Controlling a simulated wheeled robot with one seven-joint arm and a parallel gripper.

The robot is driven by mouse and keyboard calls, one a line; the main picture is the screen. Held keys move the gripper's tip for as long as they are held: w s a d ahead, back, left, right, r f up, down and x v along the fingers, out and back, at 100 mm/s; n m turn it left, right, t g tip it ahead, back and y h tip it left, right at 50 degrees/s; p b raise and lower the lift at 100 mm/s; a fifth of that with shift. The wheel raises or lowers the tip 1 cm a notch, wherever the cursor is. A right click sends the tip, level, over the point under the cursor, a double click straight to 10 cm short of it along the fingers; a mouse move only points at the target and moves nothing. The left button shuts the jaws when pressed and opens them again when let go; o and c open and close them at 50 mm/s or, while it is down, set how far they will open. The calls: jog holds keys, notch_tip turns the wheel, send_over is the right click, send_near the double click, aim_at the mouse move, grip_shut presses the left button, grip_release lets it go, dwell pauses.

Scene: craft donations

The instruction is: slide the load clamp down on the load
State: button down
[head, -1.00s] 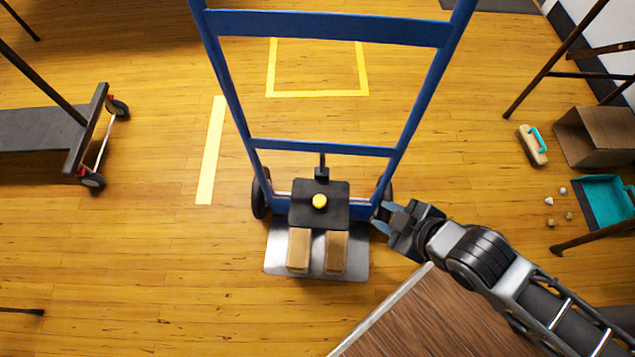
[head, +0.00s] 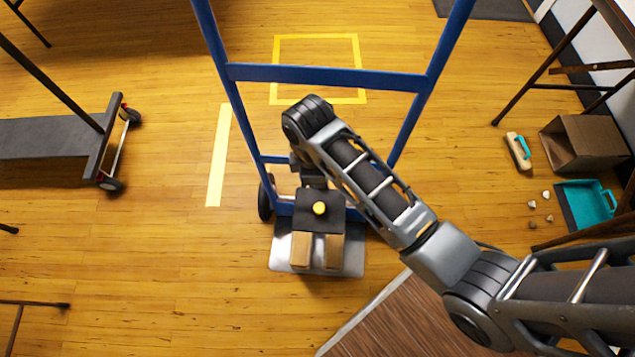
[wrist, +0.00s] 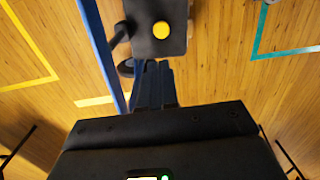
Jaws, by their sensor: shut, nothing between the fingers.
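The load clamp (head: 330,222) is a black square plate with a yellow knob (head: 319,208), at the foot of the blue hand truck (head: 325,77). It overlaps the rear of the load, two tan blocks (head: 332,252) on the metal toe plate (head: 281,250). I cannot tell whether a gap lies between clamp and load. My gripper is just behind the clamp, mostly hidden by my arm in the head view. In the wrist view my gripper (wrist: 153,72) is shut and empty, its fingers pointing toward the clamp (wrist: 145,42). The load is not clear there.
A dark flat cart (head: 50,135) stands at left. At right are an open cardboard box (head: 590,143), a brush (head: 518,151) and a teal dustpan (head: 590,203) with small bits beside it. A brown board (head: 400,320) lies in front.

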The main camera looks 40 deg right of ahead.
aim_at(316, 209)
jog(key=f+b, duration=0.1)
jog(key=f, duration=0.3)
jog(key=f+b, duration=0.1)
jog(key=f, duration=0.4)
jog(key=f+b, duration=0.2)
jog(key=f, duration=0.3)
jog(key=shift+s+d, duration=0.1)
jog(key=shift+s, duration=0.2)
notch_tip(316, 209, down, 20)
jog(key=b, duration=1.2)
jog(key=r+p, duration=0.2)
jog(key=r, duration=0.2)
jog(key=r+p, duration=0.3)
jog(key=r, duration=0.2)
jog(key=r+p, duration=0.3)
jog(key=r, duration=0.2)
jog(key=shift+w, duration=0.3)
